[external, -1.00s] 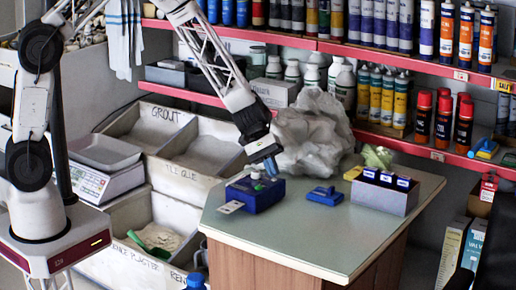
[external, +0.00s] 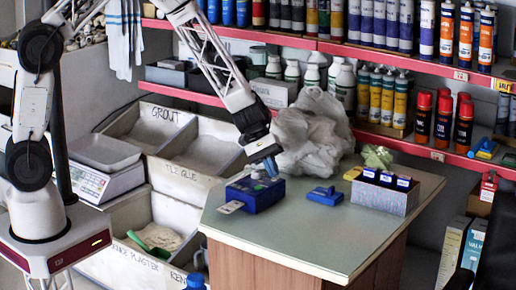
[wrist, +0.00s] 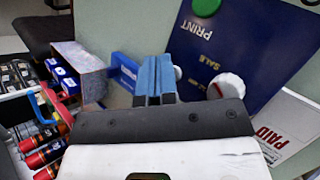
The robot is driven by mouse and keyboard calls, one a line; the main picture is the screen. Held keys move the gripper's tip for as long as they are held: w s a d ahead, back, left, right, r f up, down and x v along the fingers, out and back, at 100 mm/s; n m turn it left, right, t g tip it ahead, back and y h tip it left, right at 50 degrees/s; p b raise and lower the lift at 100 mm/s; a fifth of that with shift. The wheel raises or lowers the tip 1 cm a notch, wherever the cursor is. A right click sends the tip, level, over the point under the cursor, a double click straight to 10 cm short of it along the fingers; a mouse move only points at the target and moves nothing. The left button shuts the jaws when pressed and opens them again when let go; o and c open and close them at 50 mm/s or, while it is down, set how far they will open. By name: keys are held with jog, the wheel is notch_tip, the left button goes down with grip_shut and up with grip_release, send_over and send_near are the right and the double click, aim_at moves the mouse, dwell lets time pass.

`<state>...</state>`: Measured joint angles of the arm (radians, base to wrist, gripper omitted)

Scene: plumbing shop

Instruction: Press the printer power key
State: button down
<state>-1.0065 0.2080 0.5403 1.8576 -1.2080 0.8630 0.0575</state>
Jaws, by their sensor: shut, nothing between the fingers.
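The printer (external: 264,197) is a dark blue box on the counter, with a paper slip (external: 230,207) at its front left. In the wrist view its blue top (wrist: 240,50) carries the words PRINT and SALE, a green round button (wrist: 206,6) and a white round knob (wrist: 228,86). Another small pale part (wrist: 178,73) is partly hidden by the fingers. Which of these is the power key I cannot tell. My gripper (external: 271,168) is shut and empty, its blue fingertips (wrist: 155,66) just over the printer; I cannot tell whether they touch it.
A blue object (external: 325,196) lies on the counter (external: 290,237) right of the printer. A grey box (external: 384,194) with blue-labelled items stands further right. A crumpled plastic bag (external: 312,135) is behind. The front of the counter is clear.

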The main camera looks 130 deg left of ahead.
aim_at(272, 179)
jog(key=shift+r, duration=0.45)
jog(key=shift+r, duration=0.1)
jog(key=shift+r, duration=2.95)
jog(key=shift+d, duration=0.1)
